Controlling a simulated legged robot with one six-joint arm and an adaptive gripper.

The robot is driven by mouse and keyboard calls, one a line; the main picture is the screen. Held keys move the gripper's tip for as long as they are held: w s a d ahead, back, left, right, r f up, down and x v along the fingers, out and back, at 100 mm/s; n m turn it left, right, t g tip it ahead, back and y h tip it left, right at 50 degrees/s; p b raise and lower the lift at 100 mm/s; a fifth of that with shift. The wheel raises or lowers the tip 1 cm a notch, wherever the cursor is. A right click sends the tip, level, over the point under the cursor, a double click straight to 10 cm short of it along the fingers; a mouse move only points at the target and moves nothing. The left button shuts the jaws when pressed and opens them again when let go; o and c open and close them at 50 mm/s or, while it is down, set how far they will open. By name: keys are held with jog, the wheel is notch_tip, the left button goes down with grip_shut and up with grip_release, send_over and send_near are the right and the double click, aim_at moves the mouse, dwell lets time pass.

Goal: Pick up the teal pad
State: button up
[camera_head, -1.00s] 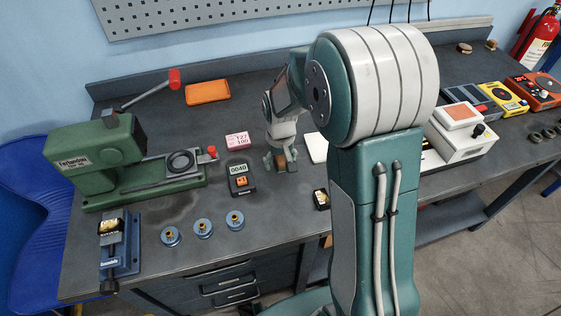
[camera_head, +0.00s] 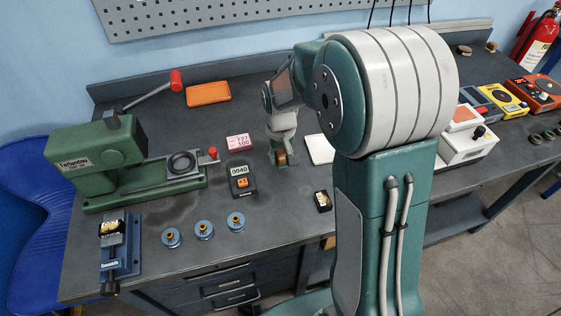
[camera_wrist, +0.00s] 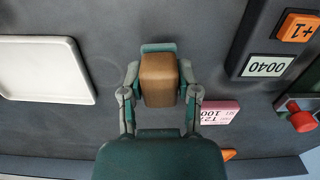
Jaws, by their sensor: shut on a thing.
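The teal pad (camera_wrist: 158,47) shows in the wrist view as a teal edge beyond a brown block (camera_wrist: 159,80) that seems to be its upper part. My gripper (camera_wrist: 158,76) is shut on the brown block, with one finger on each side. In the head view my gripper (camera_head: 280,158) is over the middle of the bench, with the brown block showing orange-brown between its fingers. Most of the teal part is hidden under the block. I cannot tell whether it touches the bench.
A pink box (camera_head: 238,142) and a black counter (camera_head: 242,180) stand left of my gripper. A white tray (camera_head: 319,149) lies to its right. A green machine (camera_head: 97,160) and several blue round holders (camera_head: 204,229) are farther left.

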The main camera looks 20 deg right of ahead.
jog(key=s+a+r, duration=0.6)
jog(key=s+r, duration=0.4)
jog(key=s, duration=0.2)
jog(key=shift+s, duration=0.35)
jog(key=shift+o, duration=0.2)
jog(key=shift+r, duration=0.1)
